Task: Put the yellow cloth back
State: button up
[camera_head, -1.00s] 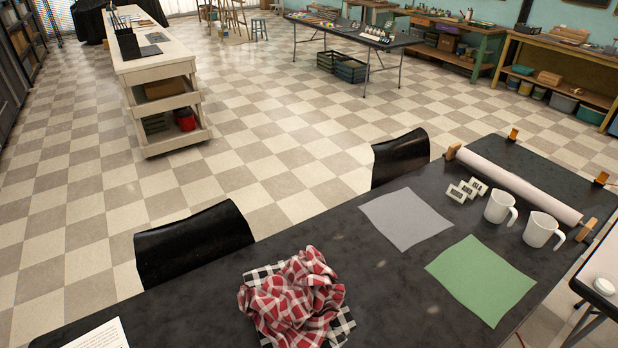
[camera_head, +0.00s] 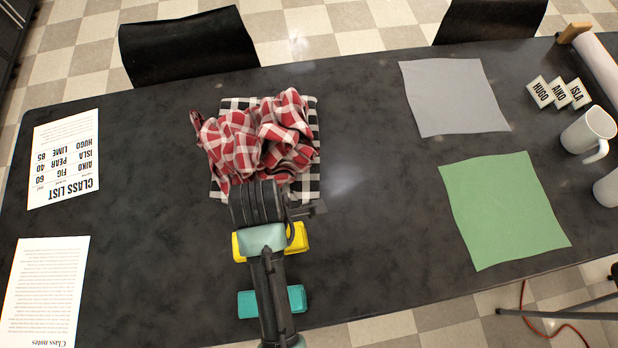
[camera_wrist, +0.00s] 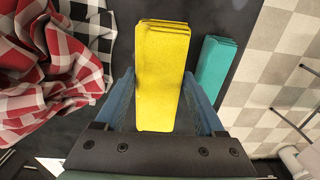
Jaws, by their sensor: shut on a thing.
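The yellow cloth (camera_head: 300,239) is folded into a thick oblong pad near the table's front edge. In the head view my arm covers its middle. In the wrist view the yellow cloth (camera_wrist: 162,60) lies lengthwise between the two blue fingers. My gripper (camera_wrist: 160,100) is shut on it, one finger along each long side. In the head view my gripper (camera_head: 268,240) is mostly hidden under my wrist. I cannot tell whether the cloth touches the table.
A crumpled red checked cloth (camera_head: 262,140) lies on a black-and-white checked cloth (camera_head: 308,180) just behind. A folded teal cloth (camera_head: 296,301) is at the front edge. Grey (camera_head: 453,97) and green (camera_head: 503,210) cloths lie flat at right. The table's middle is clear.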

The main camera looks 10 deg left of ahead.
jog(key=shift+d+f, duration=0.25)
jog(key=shift+f, duration=0.05)
notch_tip(320, 180, down, 9)
jog(key=shift+f+b, duration=0.15)
jog(key=shift+b, duration=0.25)
jog(key=shift+f, duration=0.2)
jog(key=o, duration=1.3)
jog(key=shift+r, duration=0.1)
notch_tip(320, 180, up, 12)
jog(key=shift+r+p, duration=0.15)
jog(key=shift+p, duration=0.45)
